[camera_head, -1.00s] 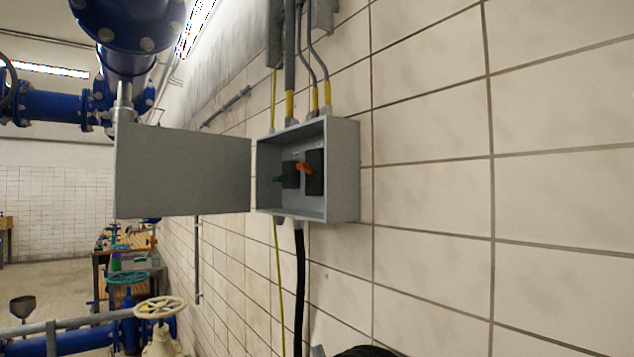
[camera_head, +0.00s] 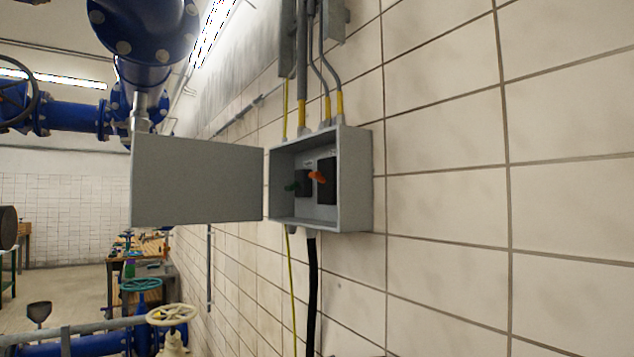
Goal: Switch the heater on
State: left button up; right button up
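A grey electrical box (camera_head: 354,180) is fixed to the tiled wall right of the picture's middle. Its door (camera_head: 197,180) stands wide open to the left. Inside are two dark switch blocks side by side. The right block (camera_head: 328,190) carries an orange-red handle (camera_head: 317,177). The left block (camera_head: 304,183) has a small green handle (camera_head: 291,187). No label naming the heater can be read. Neither of my grippers shows in the view.
Conduits with yellow ends (camera_head: 326,106) enter the box from above. A black cable (camera_head: 312,290) hangs below it. Blue pipes (camera_head: 145,40) and a cream handwheel (camera_head: 171,314) are at the left. A workbench (camera_head: 140,255) stands behind. The wall to the right is bare.

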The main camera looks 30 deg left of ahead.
aim_at(291, 188)
jog(key=u, duration=1.2)
jog(key=k, duration=0.65)
jog(key=u, duration=1.1)
jog(key=i, duration=0.5)
